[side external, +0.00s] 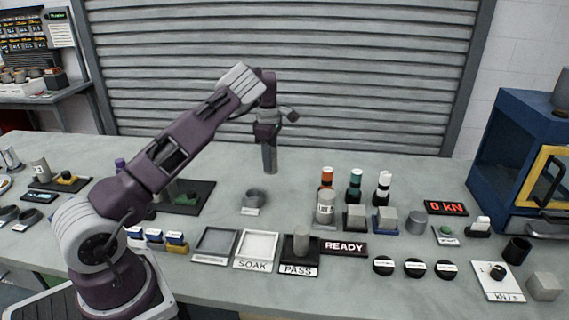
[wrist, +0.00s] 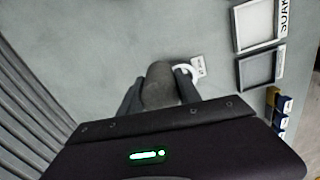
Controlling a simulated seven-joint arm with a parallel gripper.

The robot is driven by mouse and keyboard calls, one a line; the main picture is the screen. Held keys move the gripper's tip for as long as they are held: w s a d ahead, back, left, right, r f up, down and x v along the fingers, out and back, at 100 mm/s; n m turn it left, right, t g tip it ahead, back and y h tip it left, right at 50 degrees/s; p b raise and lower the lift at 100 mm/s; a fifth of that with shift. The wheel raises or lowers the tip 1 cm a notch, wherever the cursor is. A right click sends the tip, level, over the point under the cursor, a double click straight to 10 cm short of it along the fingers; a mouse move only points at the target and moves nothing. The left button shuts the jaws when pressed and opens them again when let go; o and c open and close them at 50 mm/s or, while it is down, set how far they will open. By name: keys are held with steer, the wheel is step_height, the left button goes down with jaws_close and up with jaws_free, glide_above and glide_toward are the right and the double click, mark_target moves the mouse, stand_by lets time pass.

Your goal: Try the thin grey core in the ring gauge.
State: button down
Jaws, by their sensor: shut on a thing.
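My gripper (side external: 268,143) is shut on a thin grey core (side external: 270,160), which hangs upright above the bench. The ring gauge (side external: 254,196), a short grey ring with a small white label, stands on the bench below and a little left of the core. In the wrist view the core (wrist: 160,84) sits between the fingers of my gripper (wrist: 158,92). The ring gauge (wrist: 186,69) shows there just beyond the core, partly hidden by it and a finger. The core is clear of the ring.
Shallow trays stand in front: an empty grey one (side external: 202,256), a white SOAK tray (side external: 244,261) and a PASS pad (side external: 299,273) bearing a dark grey cylinder (side external: 301,239). Bottles (side external: 355,186) and grey blocks stand right. The bench around the ring is clear. A shutter (side external: 330,80) rises behind.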

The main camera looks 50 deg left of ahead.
steer(key=s+a+n, duration=0.1)
steer(key=s+n, duration=0.5)
steer(key=n, duration=0.3)
steer(key=shift+a+f, duration=0.15)
steer(key=shift+f, duration=0.2)
steer(key=shift+f, duration=2.6)
steer(key=shift+f, duration=0.55)
steer(key=c, duration=0.8)
jaws_free()
steer(key=shift+o, duration=0.2)
